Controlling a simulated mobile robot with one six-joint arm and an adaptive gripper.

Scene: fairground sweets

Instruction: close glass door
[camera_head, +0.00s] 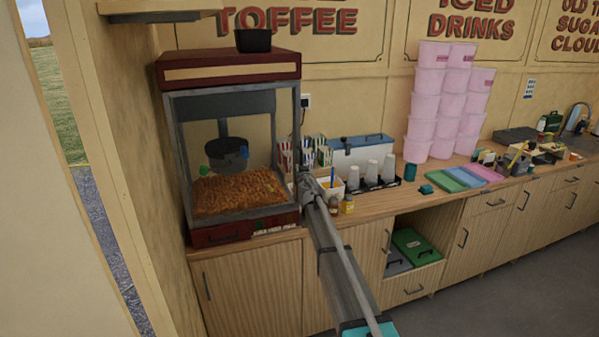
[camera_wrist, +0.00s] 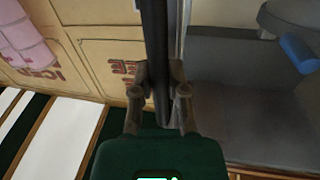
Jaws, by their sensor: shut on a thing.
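The glass-sided cabinet (camera_head: 232,145) with the glass door stands at the left end of the counter, with a dark red top and a heap of golden popcorn (camera_head: 235,196) inside. My gripper (camera_head: 303,183) is at its front right corner. In the wrist view my gripper (camera_wrist: 159,80) is shut on a dark upright bar (camera_wrist: 154,30), which looks like the door's handle or edge. The cabinet's inside shows to the right of that bar in the wrist view. I cannot tell how far the door stands from the frame; the arm hides its lower right corner.
Striped boxes (camera_head: 318,152), a cup tray (camera_head: 374,184) and small bottles (camera_head: 347,205) stand close to the right of my gripper. Stacked pink tubs (camera_head: 428,95) are farther right. A wall (camera_head: 140,130) stands close on the left. The floor in front is clear.

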